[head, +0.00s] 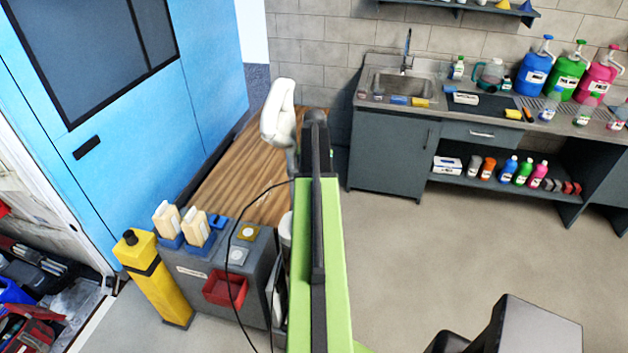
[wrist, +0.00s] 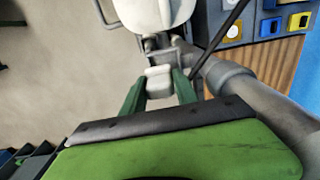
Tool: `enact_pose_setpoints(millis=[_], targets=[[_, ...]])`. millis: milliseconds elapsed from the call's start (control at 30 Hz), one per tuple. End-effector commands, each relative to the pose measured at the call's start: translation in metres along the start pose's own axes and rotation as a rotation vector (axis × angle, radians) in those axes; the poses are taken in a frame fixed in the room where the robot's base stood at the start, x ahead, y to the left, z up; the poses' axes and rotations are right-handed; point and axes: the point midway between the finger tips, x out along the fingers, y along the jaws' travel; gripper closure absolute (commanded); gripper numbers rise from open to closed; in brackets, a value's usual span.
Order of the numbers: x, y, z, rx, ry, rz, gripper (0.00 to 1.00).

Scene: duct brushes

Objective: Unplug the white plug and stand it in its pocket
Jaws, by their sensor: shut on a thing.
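My gripper (wrist: 158,84) has its green fingers shut on a pale block, part of the white plug (wrist: 158,79). A larger white rounded body (wrist: 155,12) with grey fittings lies just beyond the fingertips. A white body also stands out beside the arm's far end in the head view (head: 278,112), where my arm hides the fingers. I cannot tell whether the plug is still seated. Which pocket is the plug's is not clear.
A thin dark cable (head: 229,250) loops over the cart. A grey pipe (wrist: 232,78) runs close to the right of my fingers. A yellow container (head: 154,280) stands left of the cart. The grey sink counter (head: 390,150) is at the back, with open floor before it.

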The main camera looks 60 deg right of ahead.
Motion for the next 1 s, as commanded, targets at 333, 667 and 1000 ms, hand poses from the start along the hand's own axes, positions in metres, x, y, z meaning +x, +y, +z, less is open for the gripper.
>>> enact_pose_setpoints(millis=[333,667,1000], targets=[[0.038,-0.002,0.0,-0.002,0.0,-0.001,1.0],[0.049,-0.002,0.001,-0.003,-0.002,-0.002,1.0],[0.049,-0.003,0.002,-0.003,-0.004,-0.003,1.0]])
